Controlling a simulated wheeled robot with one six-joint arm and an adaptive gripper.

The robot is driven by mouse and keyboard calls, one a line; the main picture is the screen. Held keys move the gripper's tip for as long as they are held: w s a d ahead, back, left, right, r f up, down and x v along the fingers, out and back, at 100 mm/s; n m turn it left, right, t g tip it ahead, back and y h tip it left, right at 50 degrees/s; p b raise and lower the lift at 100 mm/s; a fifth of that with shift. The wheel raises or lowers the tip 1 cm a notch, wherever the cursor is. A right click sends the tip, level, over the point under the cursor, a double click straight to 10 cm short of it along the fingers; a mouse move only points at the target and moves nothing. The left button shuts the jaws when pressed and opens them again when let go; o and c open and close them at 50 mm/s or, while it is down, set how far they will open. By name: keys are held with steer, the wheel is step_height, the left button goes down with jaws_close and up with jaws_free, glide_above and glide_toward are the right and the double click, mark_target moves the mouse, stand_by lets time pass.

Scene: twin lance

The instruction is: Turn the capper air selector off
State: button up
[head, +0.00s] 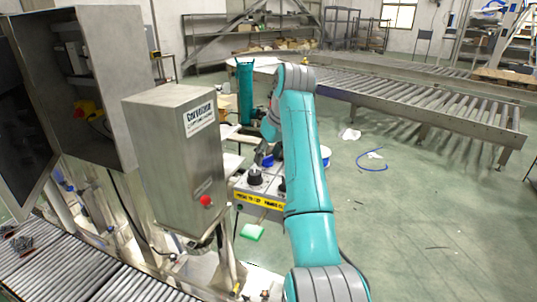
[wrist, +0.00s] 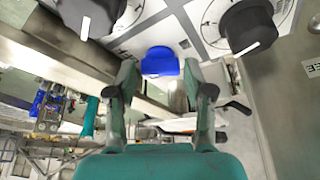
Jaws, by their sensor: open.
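Black rotary knobs with white pointer lines sit on a light control panel (head: 262,188). One knob (head: 255,177) shows in the head view near the panel's left side. The wrist view shows one knob (wrist: 90,14) at upper left and another knob (wrist: 247,24) at upper right. A blue piece (wrist: 160,61) lies between them. I cannot read which knob is the capper air selector. My gripper (wrist: 159,70) is open, its fingertips on either side of the blue piece, with nothing visibly held. In the head view my arm partly hides the panel and gripper.
A steel box (head: 172,150) with a red button (head: 206,201) stands close left of the panel. A yellow label strip (head: 259,201) runs along the panel's front edge. A roller conveyor (head: 420,100) lies behind at right. Open green floor is at right.

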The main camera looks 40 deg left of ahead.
steer(key=v, duration=0.7)
steer(key=shift+r, duration=0.25)
steer(key=shift+d, duration=0.25)
